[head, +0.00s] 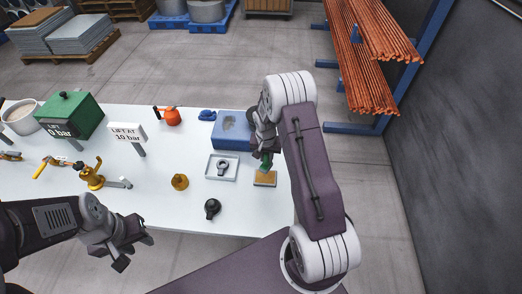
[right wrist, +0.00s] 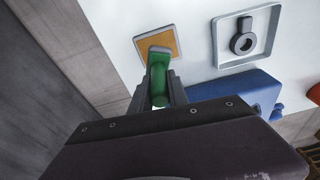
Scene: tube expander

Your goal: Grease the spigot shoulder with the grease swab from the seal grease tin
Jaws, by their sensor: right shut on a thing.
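My right gripper (head: 265,154) is shut on a green-handled tool, which looks like the grease swab (head: 266,163). It also shows between the fingers in the right wrist view (right wrist: 158,72). Its far end is over or touching a small square tin with a tan-yellow filling (head: 265,179), also seen in the right wrist view (right wrist: 157,43); I cannot tell if it touches. A brass fitting with a grey arm (head: 93,178) stands at the table's left, and a smaller brass piece (head: 180,182) nearer the middle; which bears the spigot shoulder is unclear. My left gripper (head: 134,252) is open and empty at the table's front edge.
A pale tray (head: 209,175) holds a dark ringed part (head: 222,168). Behind it is a blue block (head: 231,144). A black round part (head: 212,209) lies in front.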

